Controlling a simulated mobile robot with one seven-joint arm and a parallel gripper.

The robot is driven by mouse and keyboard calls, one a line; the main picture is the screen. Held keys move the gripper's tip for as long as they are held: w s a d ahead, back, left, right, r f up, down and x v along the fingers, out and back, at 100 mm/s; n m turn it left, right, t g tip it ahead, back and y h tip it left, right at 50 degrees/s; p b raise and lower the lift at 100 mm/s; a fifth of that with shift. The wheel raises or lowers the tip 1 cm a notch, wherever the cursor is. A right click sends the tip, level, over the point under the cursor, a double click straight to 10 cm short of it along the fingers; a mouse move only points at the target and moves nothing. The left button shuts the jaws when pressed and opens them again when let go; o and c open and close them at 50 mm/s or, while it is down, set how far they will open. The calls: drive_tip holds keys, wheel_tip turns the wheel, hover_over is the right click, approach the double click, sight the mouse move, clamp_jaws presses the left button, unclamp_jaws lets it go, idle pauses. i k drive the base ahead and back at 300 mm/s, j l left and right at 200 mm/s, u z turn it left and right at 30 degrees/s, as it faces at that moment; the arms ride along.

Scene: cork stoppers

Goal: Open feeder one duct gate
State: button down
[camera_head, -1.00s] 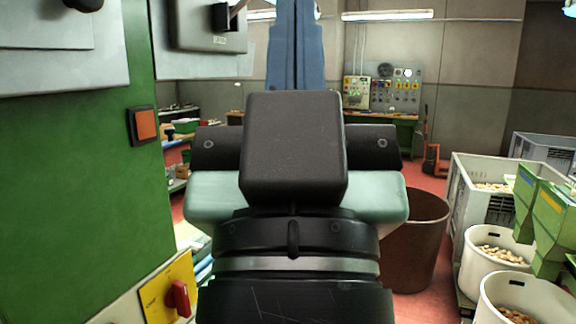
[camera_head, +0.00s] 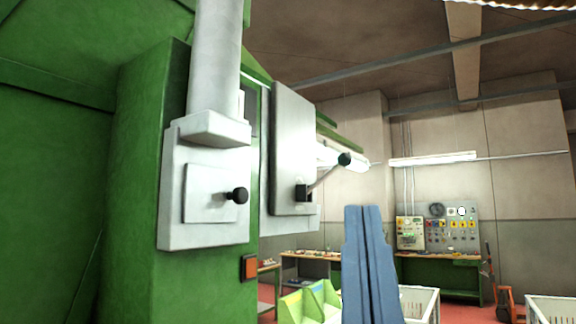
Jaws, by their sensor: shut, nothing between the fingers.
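A pale grey duct (camera_head: 214,60) comes down into a grey housing (camera_head: 176,215) on the green machine. A square plate with a black knob (camera_head: 238,196) is on the housing's front. Behind it to the right, a grey panel (camera_head: 292,130) carries a lever with a black ball end (camera_head: 345,159). I cannot tell which of these is the feeder one gate, and no label is readable. My gripper (camera_head: 366,209) shows as two blue fingers, shut together and empty, pointing up at the bottom centre right. It is below and right of the knob and lever, apart from both.
The green machine (camera_head: 130,180) fills the left side, with an orange button (camera_head: 249,268) low on its edge. Green bins (camera_head: 310,302), white crates (camera_head: 418,303), a workbench (camera_head: 437,270) and a control board (camera_head: 438,233) stand further back. The air right of the lever looks clear.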

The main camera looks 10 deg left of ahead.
sight(212, 194)
drive_tip(key=k+u, duration=0.1)
drive_tip(key=u, duration=1.2)
drive_tip(key=l+u, duration=0.2)
drive_tip(key=u, duration=0.25)
drive_tip(key=i+l+u, duration=0.1)
drive_tip(key=u, duration=0.4)
drive_tip(key=l+u, duration=0.3)
drive_tip(key=u, duration=0.15)
drive_tip(key=k+l, duration=0.1)
drive_tip(key=l, duration=0.45)
drive_tip(key=k+l, duration=0.15)
drive_tip(key=l, duration=0.4)
drive_tip(key=k+l, duration=0.1)
drive_tip(key=l, duration=0.5)
drive_tip(key=k+l, duration=0.1)
drive_tip(key=l, duration=0.45)
drive_tip(key=k+l, duration=0.15)
drive_tip(key=l, duration=0.4)
drive_tip(key=k+l, duration=0.1)
drive_tip(key=l, duration=0.45)
drive_tip(key=k+l, duration=0.1)
drive_tip(key=l, duration=0.5)
drive_tip(key=k+l, duration=0.1)
drive_tip(key=l, duration=0.45)
drive_tip(key=k+l+u, duration=0.1)
drive_tip(key=l, duration=0.3)
drive_tip(key=k+l+u, duration=0.15)
drive_tip(key=l, duration=0.2)
drive_tip(key=u, duration=1)
drive_tip(key=i+j, duration=0.75)
